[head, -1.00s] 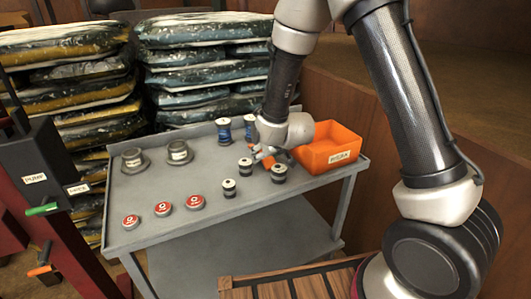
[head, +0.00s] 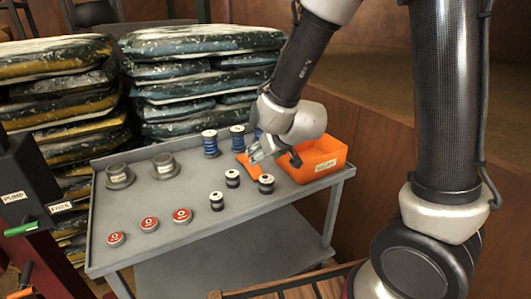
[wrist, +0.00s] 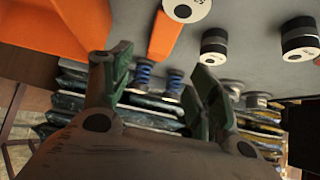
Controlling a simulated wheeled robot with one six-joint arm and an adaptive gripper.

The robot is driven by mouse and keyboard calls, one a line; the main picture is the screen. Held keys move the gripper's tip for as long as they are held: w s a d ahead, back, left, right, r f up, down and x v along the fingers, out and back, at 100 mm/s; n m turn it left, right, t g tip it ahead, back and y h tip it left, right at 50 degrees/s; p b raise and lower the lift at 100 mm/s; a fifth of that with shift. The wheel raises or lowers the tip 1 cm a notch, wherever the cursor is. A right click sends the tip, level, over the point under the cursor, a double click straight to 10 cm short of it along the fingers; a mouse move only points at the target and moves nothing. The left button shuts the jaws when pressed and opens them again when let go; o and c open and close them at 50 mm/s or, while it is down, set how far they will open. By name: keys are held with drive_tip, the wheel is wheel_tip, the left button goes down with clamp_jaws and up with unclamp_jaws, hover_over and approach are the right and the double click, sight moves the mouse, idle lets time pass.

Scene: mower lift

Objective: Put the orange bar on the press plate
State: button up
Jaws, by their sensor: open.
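The orange bar (head: 243,160) lies on the grey table, left of the orange bin, partly hidden by my gripper in the head view. In the wrist view the orange bar (wrist: 164,36) shows beyond and between my fingers, partly hidden by a spool at the top. My gripper (head: 273,154) is above the table close to the bar. Its fingers (wrist: 160,72) are spread in the wrist view with nothing between them. I cannot make out a press plate in these views.
The orange bin (head: 322,160) is just right of my gripper. Dark and white spools (head: 232,179) stand in front, and blue spools (head: 210,145) behind. Red-topped discs (head: 149,225) and grey flanged parts (head: 166,167) are farther left. A PUMP-labelled box (head: 25,185) is at the left edge.

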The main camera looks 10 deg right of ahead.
drive_tip(key=shift+s+r, duration=0.2)
drive_tip(key=shift+s, duration=0.05)
drive_tip(key=s+d+r+m+g, duration=0.1)
drive_tip(key=s+d+r+g, duration=0.1)
drive_tip(key=s+d+r, duration=1.1)
drive_tip(key=shift+s+d+m+g+h, duration=0.3)
drive_tip(key=shift+s+d+m+g, duration=0.1)
drive_tip(key=shift+s+d, duration=0.4)
drive_tip(key=shift+o, duration=0.5)
drive_tip(key=s+d+r+m+g+h, duration=0.1)
drive_tip(key=s+d+r, duration=0.1)
drive_tip(key=s+d, duration=0.4)
drive_tip(key=s, duration=0.3)
drive_tip(key=shift+r+h, duration=0.2)
drive_tip(key=shift+h, duration=0.2)
drive_tip(key=shift+s+d+m+g, duration=0.1)
drive_tip(key=shift+s+m+g, duration=0.05)
drive_tip(key=shift+m+g, duration=0.15)
